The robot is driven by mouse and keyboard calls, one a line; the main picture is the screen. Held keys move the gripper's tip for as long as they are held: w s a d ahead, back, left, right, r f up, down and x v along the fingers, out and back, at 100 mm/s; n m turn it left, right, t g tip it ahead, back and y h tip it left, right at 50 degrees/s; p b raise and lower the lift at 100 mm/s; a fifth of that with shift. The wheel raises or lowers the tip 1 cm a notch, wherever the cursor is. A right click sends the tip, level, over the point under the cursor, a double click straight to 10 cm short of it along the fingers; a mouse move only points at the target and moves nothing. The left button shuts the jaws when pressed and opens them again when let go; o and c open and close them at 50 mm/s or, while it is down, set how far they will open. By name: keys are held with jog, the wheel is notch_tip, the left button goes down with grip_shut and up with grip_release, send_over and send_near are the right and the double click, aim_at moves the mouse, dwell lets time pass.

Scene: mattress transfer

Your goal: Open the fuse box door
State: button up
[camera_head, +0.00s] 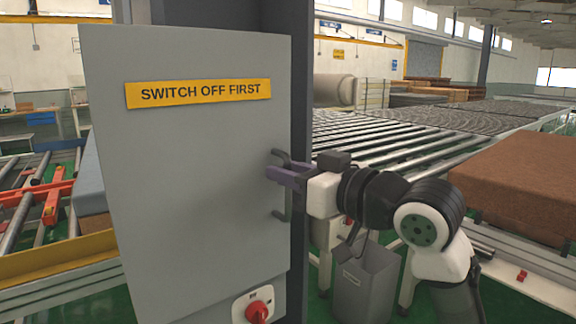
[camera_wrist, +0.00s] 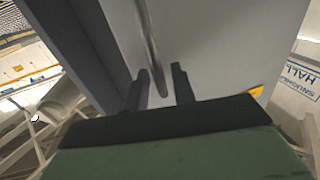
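The fuse box door (camera_head: 185,180) is a flat grey panel with a yellow "SWITCH OFF FIRST" label (camera_head: 198,93). No gap shows along its edges in the head view. A dark bar handle (camera_head: 284,214) stands upright near its right edge. My gripper (camera_head: 275,173) reaches the handle from the right, at its upper half. In the wrist view, the two dark fingers (camera_wrist: 159,84) stand apart with the handle (camera_wrist: 152,50) running down between them. A space shows between the handle and the right finger. Contact with the left finger is unclear.
A red rotary switch (camera_head: 257,311) sits low on the panel. A dark grey pillar (camera_head: 297,60) stands behind the box. A grey bin (camera_head: 365,283) is below my arm. A roller conveyor (camera_head: 380,140) and a brown mattress (camera_head: 520,185) lie to the right.

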jog(key=shift+w+a, duration=0.2)
grip_shut()
jog(key=shift+s, duration=0.15)
dwell(0.3)
